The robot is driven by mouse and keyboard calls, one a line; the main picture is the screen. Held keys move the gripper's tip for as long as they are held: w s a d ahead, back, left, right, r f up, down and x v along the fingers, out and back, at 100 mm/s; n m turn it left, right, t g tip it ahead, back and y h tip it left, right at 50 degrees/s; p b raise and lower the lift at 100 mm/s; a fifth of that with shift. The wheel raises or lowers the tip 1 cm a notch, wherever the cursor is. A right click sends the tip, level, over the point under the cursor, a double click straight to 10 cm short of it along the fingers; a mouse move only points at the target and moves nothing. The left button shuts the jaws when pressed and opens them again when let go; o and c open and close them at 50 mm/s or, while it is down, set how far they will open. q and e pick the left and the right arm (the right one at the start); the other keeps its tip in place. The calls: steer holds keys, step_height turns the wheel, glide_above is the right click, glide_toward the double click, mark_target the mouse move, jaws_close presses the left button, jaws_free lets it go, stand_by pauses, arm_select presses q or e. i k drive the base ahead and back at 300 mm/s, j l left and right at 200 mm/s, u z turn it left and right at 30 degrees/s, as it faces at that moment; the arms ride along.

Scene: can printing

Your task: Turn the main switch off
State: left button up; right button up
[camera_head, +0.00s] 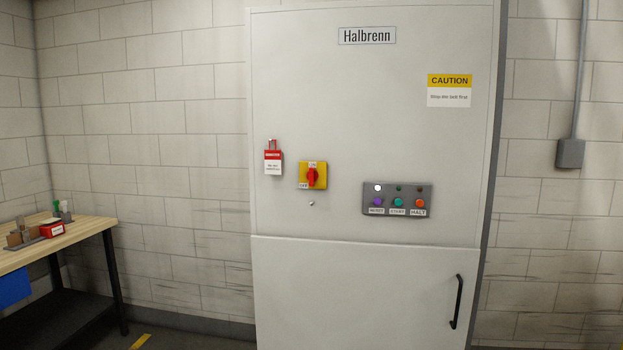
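The main switch (313,177) is a red rotary handle on a yellow plate (304,183), on the left part of a tall light-grey cabinet (370,120) labelled Halbrenn. Its red handle stands about upright. Small labels sit at the plate's top and lower left; the top one is partly covered by the handle and their text is too small to read surely. Neither of my grippers is in view, and nothing touches the switch.
A red and white tag (273,160) hangs left of the switch. A button panel (397,201), with a white lamp lit, is to the right. Below is a door with a black handle (456,302). A workbench (92,225) stands at the left. The cabinet's front is unobstructed.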

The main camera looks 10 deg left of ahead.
mark_target(313, 177)
steer(key=i+j+u, duration=0.25)
steer(key=i+j, duration=0.8)
